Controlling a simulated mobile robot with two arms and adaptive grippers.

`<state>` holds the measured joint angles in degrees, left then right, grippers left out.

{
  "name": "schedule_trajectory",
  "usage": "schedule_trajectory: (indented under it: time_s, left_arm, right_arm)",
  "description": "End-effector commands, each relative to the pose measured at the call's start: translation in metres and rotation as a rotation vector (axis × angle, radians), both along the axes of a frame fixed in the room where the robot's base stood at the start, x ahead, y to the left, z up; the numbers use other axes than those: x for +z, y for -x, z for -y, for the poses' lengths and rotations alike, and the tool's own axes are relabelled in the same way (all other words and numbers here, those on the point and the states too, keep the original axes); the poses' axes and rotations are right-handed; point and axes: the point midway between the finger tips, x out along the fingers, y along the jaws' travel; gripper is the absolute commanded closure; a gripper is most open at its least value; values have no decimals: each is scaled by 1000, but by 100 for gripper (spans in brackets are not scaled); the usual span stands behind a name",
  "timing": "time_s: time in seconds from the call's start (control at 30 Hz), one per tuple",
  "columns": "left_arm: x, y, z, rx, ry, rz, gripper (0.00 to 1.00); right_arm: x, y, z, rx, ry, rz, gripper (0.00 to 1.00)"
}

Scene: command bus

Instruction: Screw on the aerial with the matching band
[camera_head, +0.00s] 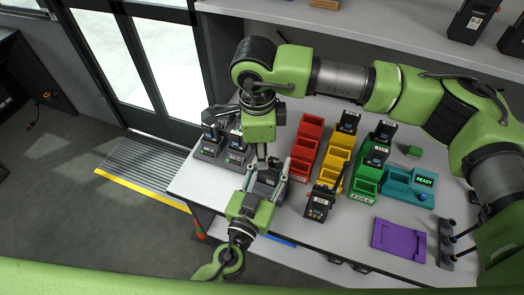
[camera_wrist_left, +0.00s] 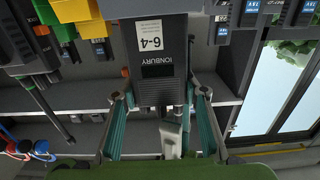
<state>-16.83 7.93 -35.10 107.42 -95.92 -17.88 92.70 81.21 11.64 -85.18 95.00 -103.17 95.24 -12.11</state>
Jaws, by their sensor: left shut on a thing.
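My left gripper (camera_head: 267,178) comes up from below in the head view. Its teal fingers close from both sides on a dark radio (camera_head: 268,177). In the left wrist view, the fingers (camera_wrist_left: 160,105) flank this radio (camera_wrist_left: 155,62), whose IONBURY and 6-4 labels appear upside down. A pale grey part (camera_wrist_left: 171,132) lies between the fingers; I cannot tell what it is. My right gripper (camera_head: 262,157) hangs just above the same spot. Its jaw state and anything in it are unclear. Another radio with a long black aerial (camera_head: 341,177) stands on the table; no band marking is legible.
Red (camera_head: 306,137), yellow (camera_head: 335,155) and green bins (camera_head: 363,187) fill the table's middle, some holding dark units. Two chargers (camera_head: 209,150) stand to the left. A teal READY station (camera_head: 398,184), purple tray (camera_head: 399,239) and grey peg stand (camera_head: 446,240) are at right.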

Motion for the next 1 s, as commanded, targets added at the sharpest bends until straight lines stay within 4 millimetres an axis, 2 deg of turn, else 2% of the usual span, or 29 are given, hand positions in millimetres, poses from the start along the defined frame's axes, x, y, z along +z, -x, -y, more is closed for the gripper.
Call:
schedule_trajectory:
  time_s: [0.3,0.5,0.7,0.97,1.0]
  left_arm:
    - [1,0,0,0,1,3,100]
    - [1,0,0,0,1,3,100]
    - [1,0,0,0,1,3,100]
    - [1,0,0,0,1,3,100]
    - [1,0,0,0,1,3,55]
  right_arm:
    - [63,4,-3,0,-1,5,72]
    - [98,7,-4,0,0,3,72]
    - [112,9,-4,1,0,1,72]
    - [113,9,-4,1,0,0,72]
    - [113,9,-4,1,0,0,72]
